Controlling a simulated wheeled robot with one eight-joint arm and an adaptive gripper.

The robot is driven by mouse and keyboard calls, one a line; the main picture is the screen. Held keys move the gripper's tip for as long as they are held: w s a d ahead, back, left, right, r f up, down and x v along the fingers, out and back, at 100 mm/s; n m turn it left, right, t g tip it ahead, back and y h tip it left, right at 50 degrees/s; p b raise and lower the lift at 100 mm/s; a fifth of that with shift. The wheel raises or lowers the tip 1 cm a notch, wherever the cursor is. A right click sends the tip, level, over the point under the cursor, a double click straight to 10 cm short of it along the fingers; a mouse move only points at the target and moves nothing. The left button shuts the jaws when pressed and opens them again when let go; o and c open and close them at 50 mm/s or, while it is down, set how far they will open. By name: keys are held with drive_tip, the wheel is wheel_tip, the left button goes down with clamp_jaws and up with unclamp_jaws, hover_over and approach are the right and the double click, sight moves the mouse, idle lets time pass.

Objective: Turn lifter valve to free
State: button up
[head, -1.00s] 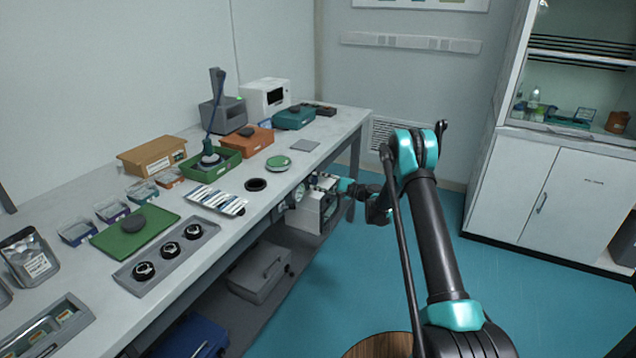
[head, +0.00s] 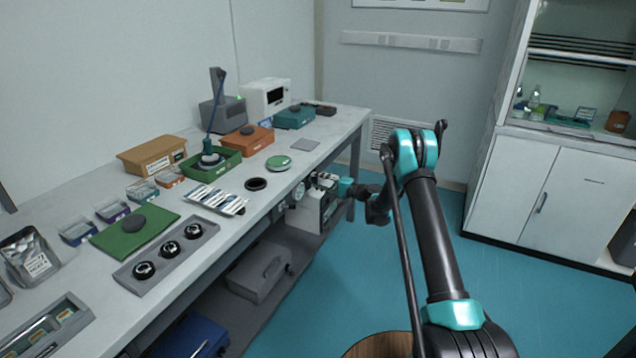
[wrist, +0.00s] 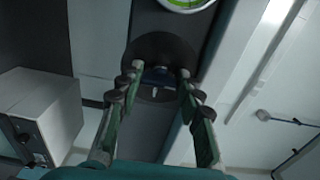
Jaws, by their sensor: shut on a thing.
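The lifter valve shows in the wrist view as a dark round plate (wrist: 158,52) on a dark panel, with a blue handle (wrist: 157,76) across it and a small pale pointer below. My gripper (wrist: 158,84) has one finger on each side of the handle and is shut on it; the exact contact at the tips is hard to see. A round dial with a green rim (wrist: 186,3) sits just above the plate. In the head view my gripper (head: 335,184) is at the grey equipment box below the bench's right edge. The valve is too small to make out there.
A long bench (head: 335,128) with trays and boxes runs along the left wall. A grey case (head: 258,272) lies on its lower shelf. The wrist view shows a pale box (wrist: 45,108) at left. Blue floor (head: 420,240) is clear to the right, before white cabinets (head: 560,190).

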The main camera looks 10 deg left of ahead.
drive_tip(key=shift+f, duration=0.1)
drive_tip(key=o, duration=1.2)
drive_tip(key=shift+c, duration=0.2)
drive_tip(key=shift+d, duration=0.1)
drive_tip(key=v, duration=1.2)
